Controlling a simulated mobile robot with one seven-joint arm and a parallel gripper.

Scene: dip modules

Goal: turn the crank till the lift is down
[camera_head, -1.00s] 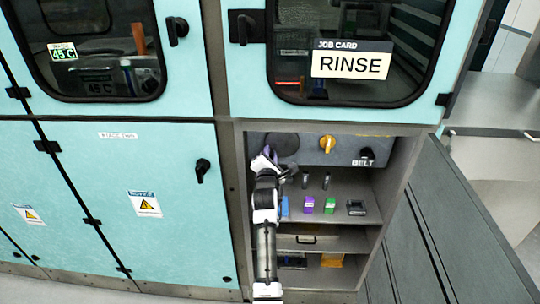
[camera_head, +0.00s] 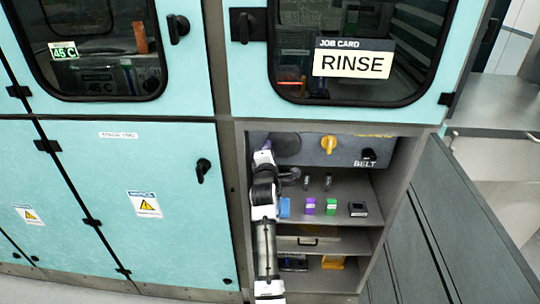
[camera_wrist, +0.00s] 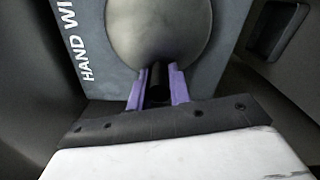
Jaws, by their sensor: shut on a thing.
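The crank is a round grey disc (camera_head: 287,145) on the panel at the top of the open bay, partly behind my arm in the head view. In the wrist view the disc (camera_wrist: 160,28) fills the top middle, beside lettering that starts "HAND WI". A dark crank handle (camera_wrist: 157,88) sticks out from its lower part. My gripper (camera_wrist: 158,74) has its two purple fingers on either side of this handle, shut on it. In the head view my gripper (camera_head: 265,148) is at the disc's left edge. I cannot make out the lift.
A yellow knob (camera_head: 328,143) and a black BELT knob (camera_head: 368,154) are on the same panel. Below, a shelf holds a blue block (camera_head: 284,207), a purple block (camera_head: 310,206), a green block (camera_head: 331,206) and a dark device (camera_head: 357,209). A RINSE card (camera_head: 352,64) is on the window above.

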